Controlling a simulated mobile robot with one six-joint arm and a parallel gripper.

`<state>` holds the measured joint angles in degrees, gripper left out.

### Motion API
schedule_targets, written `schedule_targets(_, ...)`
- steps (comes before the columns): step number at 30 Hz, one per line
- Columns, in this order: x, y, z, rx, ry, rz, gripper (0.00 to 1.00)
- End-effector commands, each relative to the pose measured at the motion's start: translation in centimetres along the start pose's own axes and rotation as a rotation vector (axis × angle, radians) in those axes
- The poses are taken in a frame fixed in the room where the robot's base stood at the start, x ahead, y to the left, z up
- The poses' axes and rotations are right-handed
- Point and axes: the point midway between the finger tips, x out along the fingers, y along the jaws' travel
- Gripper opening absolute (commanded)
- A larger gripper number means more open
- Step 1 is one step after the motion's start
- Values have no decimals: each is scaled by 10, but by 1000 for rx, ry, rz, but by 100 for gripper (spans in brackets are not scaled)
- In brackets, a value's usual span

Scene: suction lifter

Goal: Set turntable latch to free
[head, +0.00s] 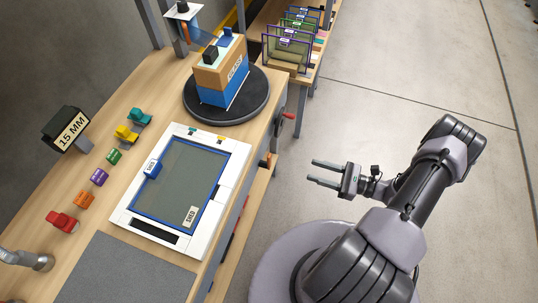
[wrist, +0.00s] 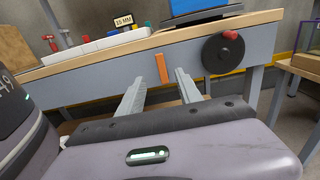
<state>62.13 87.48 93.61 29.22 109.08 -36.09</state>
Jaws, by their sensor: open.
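The turntable (head: 258,98) is a black round disc on the bench, bearing a box (head: 218,82) with a tan top and blue base. Its dark edge shows at the top of the wrist view (wrist: 208,17). An orange lever (head: 265,161) sits on the bench's front edge; it stands roughly upright in the wrist view (wrist: 163,68). It may be the latch, but I see no label telling its setting. My gripper (head: 312,172) is open and empty, out in front of the bench and apart from the lever. Its fingers (wrist: 171,72) point toward the bench front.
A dark wheel (wrist: 221,55) with a red knob (wrist: 231,34) is on the bench front, right of the lever. A white-framed panel (head: 128,212), colored clamps (head: 98,177) and a "15 MM" sign (head: 71,130) are on the bench. Floor around my gripper is clear.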

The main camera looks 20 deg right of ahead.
Motion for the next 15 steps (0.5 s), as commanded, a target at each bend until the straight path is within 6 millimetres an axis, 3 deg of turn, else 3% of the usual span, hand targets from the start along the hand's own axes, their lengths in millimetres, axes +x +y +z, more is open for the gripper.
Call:
schedule_targets(9, 92, 3, -2, 1, 3, 12, 42)
schedule_targets(15, 140, 4, -2, 2, 3, 11, 42)
